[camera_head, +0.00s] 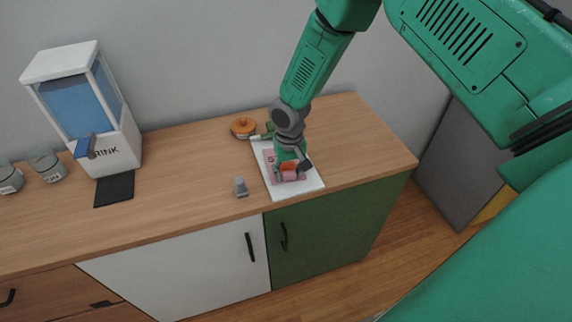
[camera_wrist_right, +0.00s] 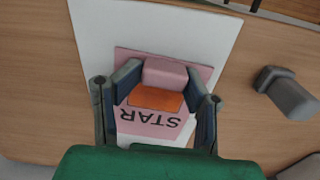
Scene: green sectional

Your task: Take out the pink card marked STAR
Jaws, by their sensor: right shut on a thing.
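The pink card marked STAR (camera_wrist_right: 150,122) lies on a white board (camera_wrist_right: 92,28) on the counter, its lettering upside down in the wrist view. In the head view the card (camera_head: 270,158) is partly covered by my right gripper (camera_head: 291,172). A pink block (camera_wrist_right: 165,73) with an orange part (camera_wrist_right: 156,99) sits over the card. In the wrist view my right gripper (camera_wrist_right: 162,82) has its fingers on both sides of this block and is shut on it. Whether the block is fixed to the card, I cannot tell. My left gripper is not in view.
A small grey piece (camera_head: 240,187) stands left of the board. An orange round-lidded thing (camera_head: 243,127) and a green-and-white item (camera_head: 262,135) lie behind it. A drink dispenser (camera_head: 108,150) and two cups (camera_head: 47,167) stand left. The counter (camera_head: 195,150) between is clear.

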